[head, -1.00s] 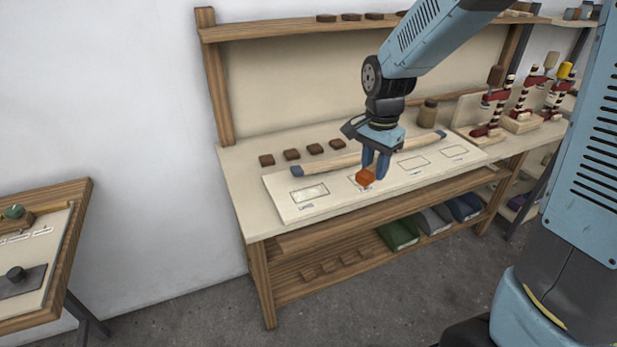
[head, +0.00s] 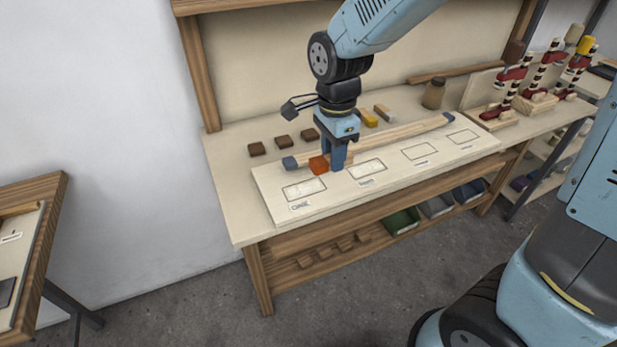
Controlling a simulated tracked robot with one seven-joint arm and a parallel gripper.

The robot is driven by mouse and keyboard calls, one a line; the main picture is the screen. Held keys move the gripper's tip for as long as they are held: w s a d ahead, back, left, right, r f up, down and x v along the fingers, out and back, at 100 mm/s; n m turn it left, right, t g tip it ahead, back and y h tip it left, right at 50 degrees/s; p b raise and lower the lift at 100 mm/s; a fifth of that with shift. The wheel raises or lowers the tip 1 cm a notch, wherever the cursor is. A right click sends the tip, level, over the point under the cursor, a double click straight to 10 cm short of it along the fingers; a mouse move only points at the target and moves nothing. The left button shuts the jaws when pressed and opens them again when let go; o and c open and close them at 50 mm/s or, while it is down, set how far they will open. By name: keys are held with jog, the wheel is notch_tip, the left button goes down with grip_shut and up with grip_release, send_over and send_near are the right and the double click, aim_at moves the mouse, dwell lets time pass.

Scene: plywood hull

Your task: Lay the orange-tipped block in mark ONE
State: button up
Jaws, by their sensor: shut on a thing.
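My gripper (head: 337,163) points down over the board, shut on the orange-tipped block (head: 318,165). Only the block's orange end shows, sticking out to the left of the fingers; the rest is hidden by them. Mark ONE (head: 304,190) is an empty outlined rectangle at the left end of the pale board (head: 270,189), with its label below it. The block is above and to the right of mark ONE in the picture, near the gap between it and the second mark (head: 367,169). I cannot tell its exact height over the board.
A long pale rod with blue-grey ends (head: 400,134) lies along the board's back edge, behind my gripper. Several dark brown blocks (head: 284,141) and a yellow-ended block (head: 367,118) lie behind it. A jar (head: 433,93) stands back right. The two right marks are empty.

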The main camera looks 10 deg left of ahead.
send_over(306, 188)
notch_tip(306, 188, down, 7)
jog(key=shift+r, duration=0.2)
jog(key=shift+f, duration=1.5)
jog(key=shift+f, duration=0.1)
jog(key=o, duration=1)
jog(key=shift+o, duration=0.2)
